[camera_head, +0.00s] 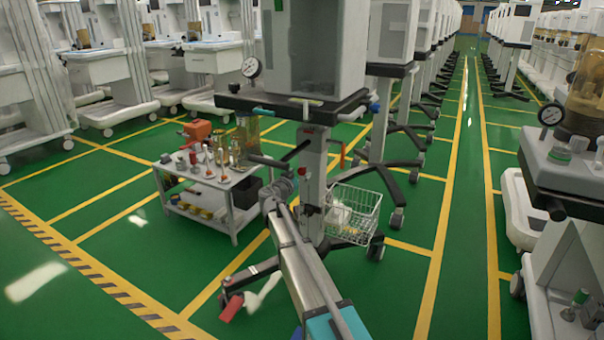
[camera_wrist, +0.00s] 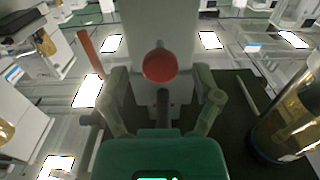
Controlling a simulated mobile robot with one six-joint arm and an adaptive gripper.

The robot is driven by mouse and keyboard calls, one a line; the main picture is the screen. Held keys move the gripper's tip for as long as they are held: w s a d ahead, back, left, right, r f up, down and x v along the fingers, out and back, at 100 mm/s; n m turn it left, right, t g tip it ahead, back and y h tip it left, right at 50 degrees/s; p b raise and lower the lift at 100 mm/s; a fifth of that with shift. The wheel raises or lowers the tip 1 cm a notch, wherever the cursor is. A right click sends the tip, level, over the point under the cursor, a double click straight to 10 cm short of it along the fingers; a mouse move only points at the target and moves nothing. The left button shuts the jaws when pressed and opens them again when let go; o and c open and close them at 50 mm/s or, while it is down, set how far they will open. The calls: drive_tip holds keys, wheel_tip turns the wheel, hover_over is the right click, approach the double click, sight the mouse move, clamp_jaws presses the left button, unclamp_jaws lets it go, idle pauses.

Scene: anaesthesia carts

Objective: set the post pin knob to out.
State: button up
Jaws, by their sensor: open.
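The post pin knob (camera_wrist: 160,65) is a round red knob on the pale upright post (camera_wrist: 182,30). In the wrist view it appears above the middle of my gripper, with a short dark stem below it. My gripper (camera_wrist: 161,88) is open, with one finger on each side of the knob's line and visible gaps on both sides. I see no contact with the knob. In the head view my arm reaches up to the post (camera_head: 313,170) below the cart's dark shelf (camera_head: 290,103). The knob's setting cannot be told from these frames.
A white side table (camera_head: 222,183) with bottles and small parts stands left of the post. A wire basket (camera_head: 357,212) hangs right of it. A red-orange handle (camera_head: 343,155) is close to the post. Dark wheeled legs (camera_head: 250,272) spread at the floor.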

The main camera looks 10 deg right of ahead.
drive_tip(key=v, duration=1)
drive_tip(key=shift+s, duration=0.15)
drive_tip(key=s+d+f+n+g+y+p, duration=0.1)
drive_tip(key=s+d+f+g+p, duration=0.1)
drive_tip(key=s+d+g+p, duration=0.45)
drive_tip(key=s+d+f+g+y+p, duration=0.1)
drive_tip(key=s+d+f+g, duration=0.2)
drive_tip(key=s+d, duration=0.5)
drive_tip(key=s+a+r+n+g+y+p, duration=0.1)
drive_tip(key=s+a+n+g+y+p, duration=0.2)
drive_tip(key=s, duration=0.7)
drive_tip(key=s+a+n+g+y+p, duration=0.2)
drive_tip(key=s+n+y+p, duration=0.15)
drive_tip(key=s+y, duration=0.4)
wheel_tip(320, 180, up, 37)
drive_tip(key=s+h+p, duration=0.2)
drive_tip(key=p, duration=3.5)
drive_tip(key=shift+d+p, duration=0.2)
drive_tip(key=shift+p, duration=0.1)
